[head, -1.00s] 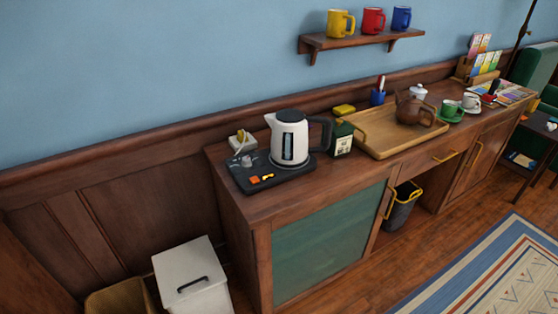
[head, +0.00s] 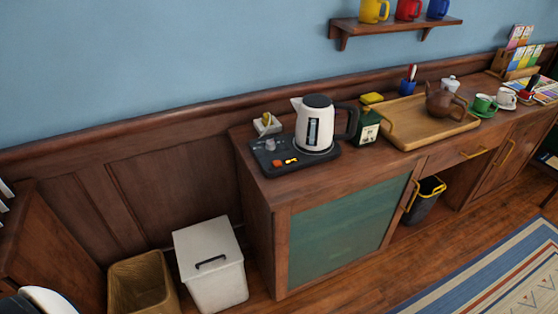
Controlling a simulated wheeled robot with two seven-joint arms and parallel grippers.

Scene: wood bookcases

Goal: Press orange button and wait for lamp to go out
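The white electric kettle (head: 316,125) with a black lid and handle stands upright on a black base (head: 262,161) at the left end of the wooden sideboard. An orange button (head: 277,163) sits on the front left of the base, beside a yellow-orange switch (head: 291,161). A small grey knob (head: 270,145) is behind them. I cannot tell which small part is the lamp or whether it is lit. Neither of my grippers shows in the head view.
A green tin (head: 367,127) stands right of the kettle, then a wooden tray (head: 405,138) with a brown teapot (head: 443,101). A white lidded bin (head: 212,266) and a brown basket (head: 142,285) stand on the floor left of the sideboard (head: 282,189). A mug shelf (head: 398,24) hangs above.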

